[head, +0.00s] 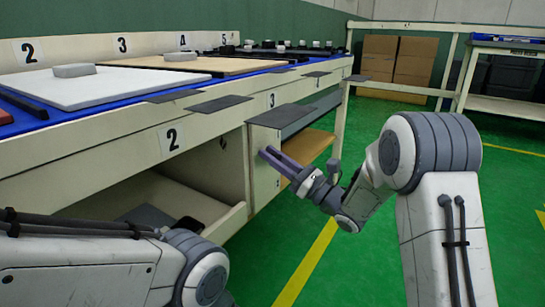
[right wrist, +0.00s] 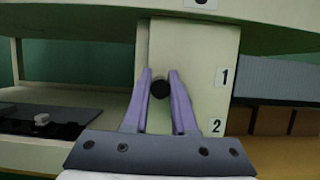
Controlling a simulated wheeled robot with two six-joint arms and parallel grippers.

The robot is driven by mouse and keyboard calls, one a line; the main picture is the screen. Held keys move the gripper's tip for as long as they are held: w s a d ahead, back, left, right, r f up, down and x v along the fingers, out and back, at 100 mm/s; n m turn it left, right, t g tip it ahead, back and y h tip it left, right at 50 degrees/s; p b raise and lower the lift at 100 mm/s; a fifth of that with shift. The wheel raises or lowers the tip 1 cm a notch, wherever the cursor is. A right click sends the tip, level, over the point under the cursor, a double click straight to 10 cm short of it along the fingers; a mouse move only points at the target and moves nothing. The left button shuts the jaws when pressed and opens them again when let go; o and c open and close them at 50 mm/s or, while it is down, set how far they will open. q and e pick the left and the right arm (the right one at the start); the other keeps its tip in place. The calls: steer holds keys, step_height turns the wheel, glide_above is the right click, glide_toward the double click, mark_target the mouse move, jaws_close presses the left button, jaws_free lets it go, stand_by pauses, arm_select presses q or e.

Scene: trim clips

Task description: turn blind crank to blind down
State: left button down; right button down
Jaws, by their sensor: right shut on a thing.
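The blind crank shows as a black round knob (right wrist: 160,89) on a cream post (right wrist: 196,60) in the right wrist view. My right gripper (right wrist: 160,76) has its two purple fingers on either side of the knob and is shut on it. In the head view, my right gripper (head: 267,153) reaches the cream post under the bench front, and the knob is hidden there. Labels 1 and 2 are on the post, right of the knob. I cannot make out the blind itself. My left arm is at lower left, and its gripper is out of view.
The long bench (head: 207,115) with a blue top carries boards and grey blocks. Grey flaps stick out from its front edge. An open shelf (head: 160,195) lies under it, left of the post. Green floor is clear to the right, with cardboard boxes (head: 397,60) far back.

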steer(key=shift+w+d+r+m+t+h+b, duration=0.25)
steer(key=shift+m+t+h, duration=0.2)
steer(key=shift+m, duration=0.55)
steer(key=shift+d+r+m+t+h+b, duration=0.1)
steer(key=shift+m+t+h+b, duration=0.3)
steer(key=shift+m, duration=0.6)
steer(key=m, duration=0.1)
steer(key=m+h, duration=0.1)
steer(key=m+t, duration=0.1)
steer(key=shift+w+d+r, duration=0.2)
steer(key=shift+w+r, duration=0.05)
steer(key=shift+w, duration=0.1)
steer(key=shift+w+d+r+m+t+h, duration=0.1)
steer(key=shift+w+d+m+t+h, duration=0.1)
steer(key=shift+m+h, duration=0.4)
steer(key=shift+w+d+r+m+t+h, duration=0.15)
steer(key=shift+m+h, duration=0.1)
steer(key=shift+m, duration=0.65)
steer(key=shift+f, duration=0.1)
steer(key=c, duration=0.7)
jaws_free()
steer(key=shift+c, duration=0.2)
steer(key=shift+a, duration=0.1)
